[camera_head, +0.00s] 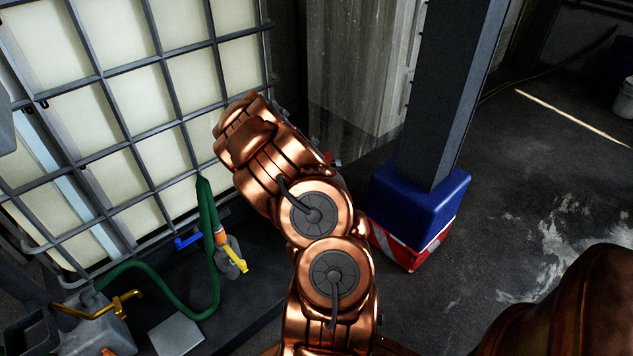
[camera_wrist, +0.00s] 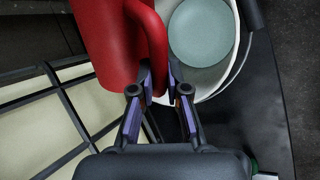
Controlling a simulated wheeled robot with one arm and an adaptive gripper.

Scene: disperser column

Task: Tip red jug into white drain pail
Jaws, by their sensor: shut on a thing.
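In the wrist view the red jug (camera_wrist: 104,45) fills the upper left, with its curved handle towards the right. My gripper (camera_wrist: 160,86) is shut on the jug's handle. The white drain pail (camera_wrist: 226,78) is right of the jug, seen from above, with a pale blue-green round surface inside. The jug and handle overlap the pail's left side in the picture; I cannot tell the gap between them. In the head view my arm hides the gripper and the pail. A small red patch shows beside the arm, too small to identify surely.
A caged pale tank (camera_head: 130,75) stands at the left, with a green hose (camera_head: 208,230) and a yellow-handled valve (camera_head: 237,258) in front. A steel post (camera_head: 445,90) on a blue base (camera_head: 415,198) stands right of my arm. Open floor (camera_head: 480,260) lies further right.

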